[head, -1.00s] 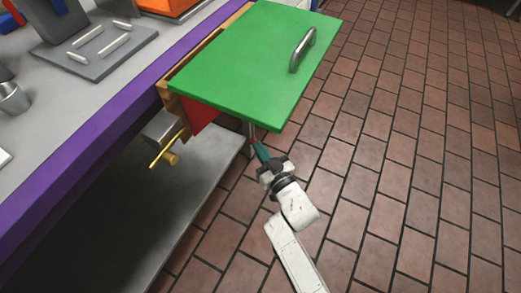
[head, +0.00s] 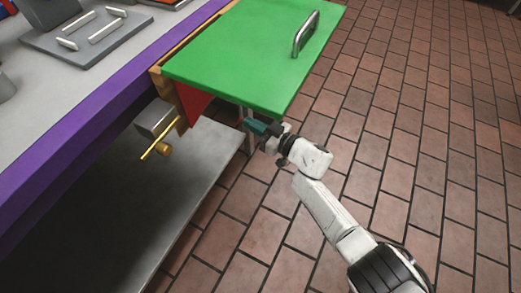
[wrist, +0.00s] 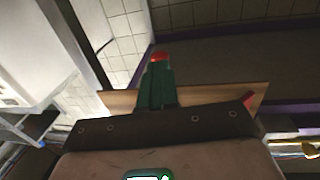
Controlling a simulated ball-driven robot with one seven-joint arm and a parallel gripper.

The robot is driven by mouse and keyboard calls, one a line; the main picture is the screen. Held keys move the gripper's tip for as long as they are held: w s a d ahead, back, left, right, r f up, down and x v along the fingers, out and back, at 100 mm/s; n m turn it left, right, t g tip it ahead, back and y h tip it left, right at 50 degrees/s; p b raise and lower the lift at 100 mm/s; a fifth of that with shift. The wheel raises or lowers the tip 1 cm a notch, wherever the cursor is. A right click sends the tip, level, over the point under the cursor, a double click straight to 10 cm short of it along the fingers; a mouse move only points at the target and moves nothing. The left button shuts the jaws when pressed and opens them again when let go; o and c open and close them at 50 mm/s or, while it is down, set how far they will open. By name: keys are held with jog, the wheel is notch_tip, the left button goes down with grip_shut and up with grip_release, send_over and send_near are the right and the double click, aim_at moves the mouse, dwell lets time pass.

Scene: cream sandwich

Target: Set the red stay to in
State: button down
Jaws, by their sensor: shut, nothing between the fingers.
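The red stay (head: 192,104) is a flat red piece under the green leaf (head: 240,55), beside the wooden frame at the counter's edge. The leaf lies level and hides much of the stay. My gripper (head: 250,128) is low beside the leaf's near edge, right of the stay and apart from its visible part. Its tips are partly hidden in the head view. In the wrist view, my green fingers (wrist: 157,84) are together and empty, with red at their tip. A small red patch (wrist: 251,101) shows at the end of a wooden board there; I cannot tell whether it is the stay.
A brass rod with a knob (head: 161,149) and a grey block (head: 154,118) sit under the purple-edged counter (head: 75,125), left of the stay. A grey lower shelf (head: 150,215) lies below. A metal handle (head: 304,35) stands on the leaf. Tiled floor to the right is clear.

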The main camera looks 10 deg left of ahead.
aim_at(241, 114)
jog(key=w+a+n+g+b, duration=0.1)
jog(key=a+b, duration=0.1)
jog(key=b, duration=0.2)
jog(key=w+a+n+g+y+b, duration=0.1)
jog(key=w+a+g+b, duration=0.1)
jog(key=b, duration=0.2)
jog(key=shift+w, duration=0.3)
jog(key=shift+r+y, duration=0.1)
jog(key=shift+y, duration=0.2)
